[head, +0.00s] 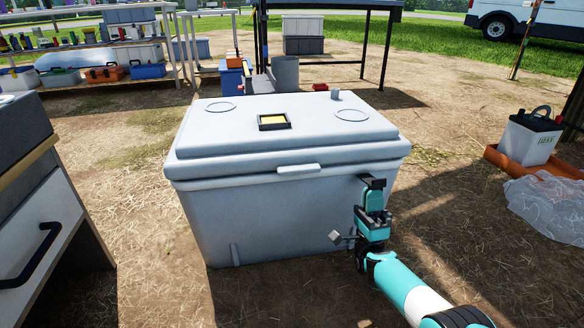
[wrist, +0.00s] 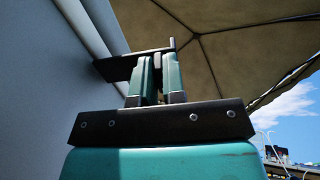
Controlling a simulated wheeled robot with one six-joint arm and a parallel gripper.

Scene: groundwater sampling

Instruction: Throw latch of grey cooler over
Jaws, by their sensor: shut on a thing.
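The grey cooler (head: 290,225) stands on the ground in the middle of the head view, and its lid (head: 300,130) is down. A dark latch (head: 372,182) is at the right of its front, just below the lid rim. In the wrist view the latch (wrist: 115,68) reaches out from the cooler wall (wrist: 45,80). My gripper (head: 374,200) is at this latch, its teal fingers (wrist: 158,78) pointing up and closed on the latch's outer part. The fingers hide some of the latch.
A drawer cabinet (head: 40,230) stands close at the left. A battery (head: 528,138) in an orange tray (head: 500,160) and a clear plastic bag (head: 548,205) lie at the right. Shelves and tables are behind. Bare ground lies between the cooler and the bag.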

